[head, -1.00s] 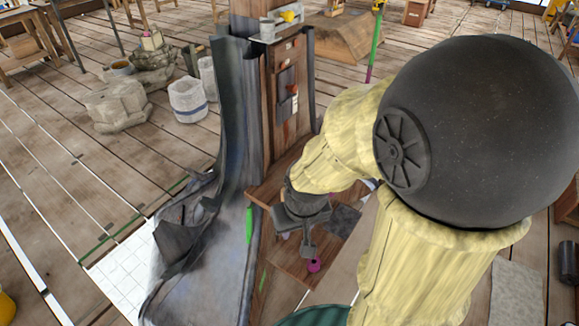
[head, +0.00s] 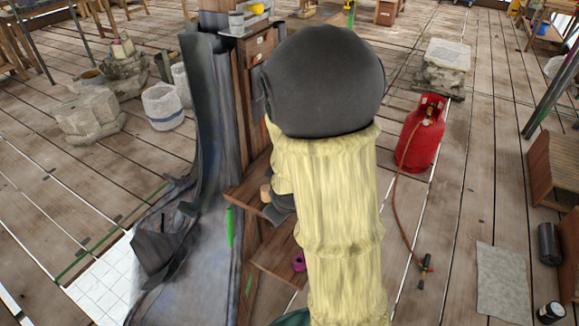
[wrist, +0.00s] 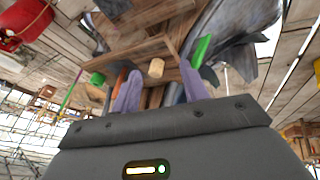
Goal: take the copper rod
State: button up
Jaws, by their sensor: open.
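My gripper (wrist: 160,80) is open in the wrist view, its two purple fingers apart. A short tan cylinder with a pale round end (wrist: 156,68) shows beyond the gap between them. A thin orange-brown, copper-coloured rod (wrist: 120,80) shows beside the left finger, partly covered by it; I cannot tell for sure that it is the copper rod. Nothing is visibly held. In the head view my arm hides the fingers and most of the work spot. The tan cylinder also shows there (head: 265,193), at the wooden ledge.
The dark draped sheet (head: 208,130) stands left of the wooden post (head: 257,52). A green piece (wrist: 202,50) is near the right finger. A red gas bottle (head: 422,132) with a hose stands right of my arm. Open plank floor lies around.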

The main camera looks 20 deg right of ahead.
jog(key=w+d+f+n+t+b, duration=0.4)
jog(key=w+d+n+t+b, duration=0.1)
jog(key=n, duration=1)
jog(key=w+d+f+n+t+h+b, duration=0.1)
jog(key=w+d+f+n+t+b, duration=0.3)
jog(key=n, duration=1)
jog(key=w+d+t+b, duration=0.2)
jog(key=w+d+t, duration=0.1)
jog(key=shift+f+n, duration=0.25)
jog(key=shift+n, duration=0.15)
